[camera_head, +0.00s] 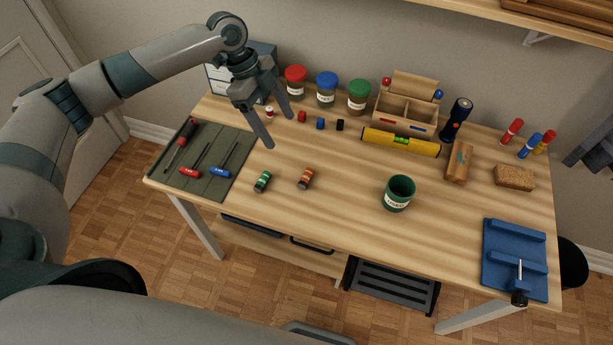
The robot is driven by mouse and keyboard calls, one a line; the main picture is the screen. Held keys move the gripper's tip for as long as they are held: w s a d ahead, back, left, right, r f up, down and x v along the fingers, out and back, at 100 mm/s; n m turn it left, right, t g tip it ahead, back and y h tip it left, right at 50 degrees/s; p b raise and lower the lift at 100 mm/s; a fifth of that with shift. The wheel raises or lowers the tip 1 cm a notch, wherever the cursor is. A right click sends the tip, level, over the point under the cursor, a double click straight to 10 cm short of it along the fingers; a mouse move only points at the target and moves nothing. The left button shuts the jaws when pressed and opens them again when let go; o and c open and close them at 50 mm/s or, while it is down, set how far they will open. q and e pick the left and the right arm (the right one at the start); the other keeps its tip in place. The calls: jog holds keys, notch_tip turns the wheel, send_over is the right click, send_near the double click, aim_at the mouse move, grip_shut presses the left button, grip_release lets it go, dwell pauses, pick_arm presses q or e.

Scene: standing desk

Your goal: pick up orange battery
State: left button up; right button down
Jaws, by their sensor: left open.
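The orange battery (306,178) is a small dark-ended cylinder with an orange band. It lies on the wooden desk toward the front, left of the dark green cup. A similar green battery (263,182) lies to its left, apart from it. My left gripper (281,132) comes in from the upper left, fingers pointing down and spread apart, with nothing between them. It is above the desk's back left part, up and to the left of the orange battery, and does not touch it. My right gripper is not clearly in view.
The green cup (398,193) stands right of the batteries. Small red, blue and black caps lie behind them, before lidded jars (327,88). A tool mat (205,160) with screwdrivers is at left. A yellow level (400,142) lies behind. The desk around the batteries is clear.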

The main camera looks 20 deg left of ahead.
pick_arm(q)
jog(key=p, duration=0.4)
send_near(304, 175)
jog(key=shift+w+d+f, duration=0.15)
jog(key=shift+d+f, duration=0.05)
jog(key=shift+f, duration=0.35)
jog(key=shift+w+d+f, duration=0.15)
jog(key=shift+d+f, duration=0.05)
jog(key=shift+f, duration=0.35)
jog(key=shift+d+f, duration=0.15)
jog(key=shift+f, duration=0.25)
pick_arm(e)
jog(key=r, duration=0.2)
jog(key=w+r, duration=0.1)
jog(key=r, duration=0.1)
jog(key=shift+d, duration=0.3)
jog(key=shift+a+r, duration=0.1)
pick_arm(q)
jog(key=shift+s+d+f+p, duration=0.25)
jog(key=shift+f+p, duration=0.05)
jog(key=shift+p, duration=0.2)
jog(key=x, duration=0.1)
jog(key=p+x, duration=0.2)
jog(key=shift+s+d+f, duration=0.25)
jog(key=shift+s, duration=0.05)
jog(key=shift+d+f, duration=0.1)
jog(key=shift+f, duration=0.2)
pick_arm(e)
notch_tip(304, 175, up, 3)
jog(key=shift+a+f, duration=0.1)
